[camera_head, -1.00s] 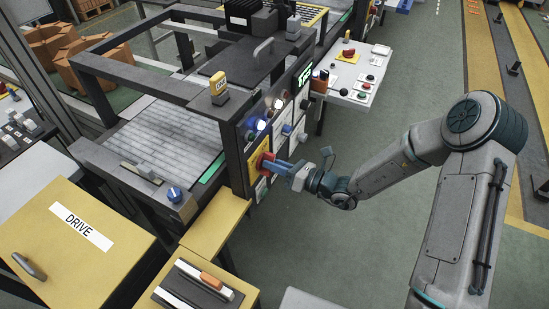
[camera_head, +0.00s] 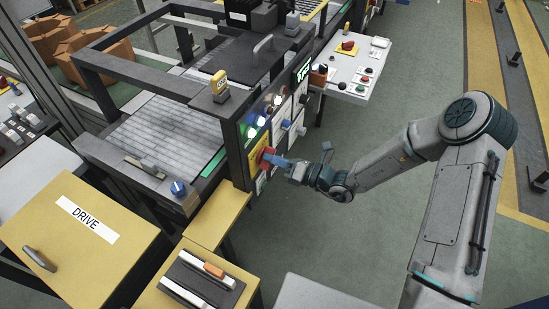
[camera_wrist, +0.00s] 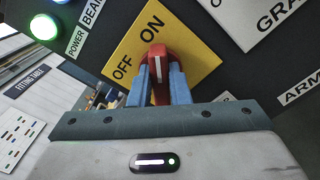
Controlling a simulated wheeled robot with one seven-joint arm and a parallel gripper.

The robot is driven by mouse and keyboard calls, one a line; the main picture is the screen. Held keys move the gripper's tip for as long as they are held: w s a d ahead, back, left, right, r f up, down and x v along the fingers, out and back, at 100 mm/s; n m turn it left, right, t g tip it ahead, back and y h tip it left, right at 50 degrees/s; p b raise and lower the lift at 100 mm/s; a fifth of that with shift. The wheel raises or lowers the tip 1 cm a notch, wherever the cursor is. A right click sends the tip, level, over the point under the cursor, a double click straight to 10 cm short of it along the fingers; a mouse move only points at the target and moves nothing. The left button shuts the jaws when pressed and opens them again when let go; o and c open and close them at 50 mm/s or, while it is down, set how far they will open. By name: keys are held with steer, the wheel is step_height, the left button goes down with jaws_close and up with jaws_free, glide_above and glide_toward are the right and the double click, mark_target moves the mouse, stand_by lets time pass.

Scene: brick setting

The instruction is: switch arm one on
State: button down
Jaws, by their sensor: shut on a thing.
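The red rotary switch (camera_wrist: 160,62) sits on a yellow plate (camera_wrist: 195,50) marked OFF and ON in the wrist view. Its white line runs up and down in that view, with its upper end toward the ON lettering. My gripper (camera_wrist: 159,85) has its blue fingers on both sides of the switch handle and is shut on it. In the head view the red switch (camera_head: 265,156) is on the side panel of the machine, with my gripper (camera_head: 277,161) against it. The switch's own name label is not readable.
A green lamp (camera_wrist: 42,27) marked POWER glows beside the plate. Other knobs and lamps line the dark panel above the switch. A yellow DRIVE cabinet (camera_head: 120,262) stands at lower left. A white control table (camera_head: 345,75) stands beyond. Open green floor lies to the right.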

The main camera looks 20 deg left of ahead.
steer(key=c, duration=1.4)
jaws_free()
steer(key=shift+o, duration=0.2)
steer(key=shift+d, duration=0.1)
steer(key=s+d+b, duration=0.1)
steer(key=d+b, duration=0.1)
steer(key=d, duration=1.1)
steer(key=shift+d, duration=0.35)
steer(key=shift+s, duration=0.1)
steer(key=s+d+r+n+g+h, duration=0.55)
steer(key=s+n+h, duration=0.35)
steer(key=n, duration=0.7)
steer(key=s+d+r+n+t+h, duration=0.2)
steer(key=d+r+n+t+h, duration=0.1)
steer(key=d, duration=0.5)
steer(key=s+d+r+n+t+h, duration=0.3)
steer(key=d+r+n+h, duration=0.3)
steer(key=d+r+n, duration=0.2)
steer(key=shift+d+r+n+t, duration=0.25)
steer(key=shift+d+n+t, duration=0.15)
steer(key=shift+n, duration=0.3)
